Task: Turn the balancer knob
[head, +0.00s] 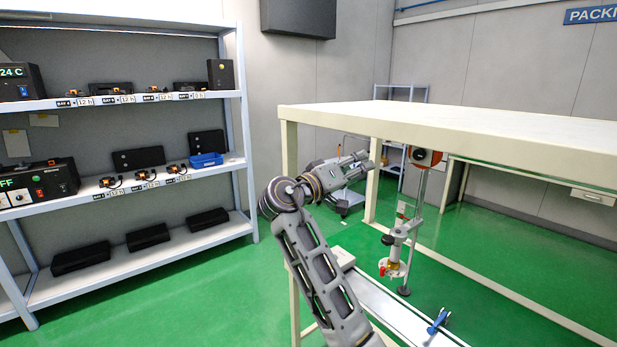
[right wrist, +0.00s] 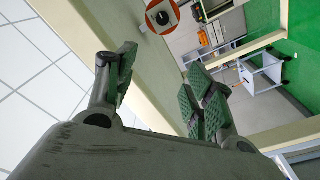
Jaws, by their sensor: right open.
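The balancer (head: 425,157) hangs under the front edge of the pale workbench top (head: 450,125). Its dark round knob (head: 420,155) sits in a red-orange face. My left gripper is out of view.
A tool with a red part (head: 395,265) hangs below the balancer on a rod. A rail (head: 390,300) with a blue clip (head: 438,322) runs below. A bench leg (head: 372,180) stands close to the right gripper. Shelving (head: 243,110) with devices stands at left.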

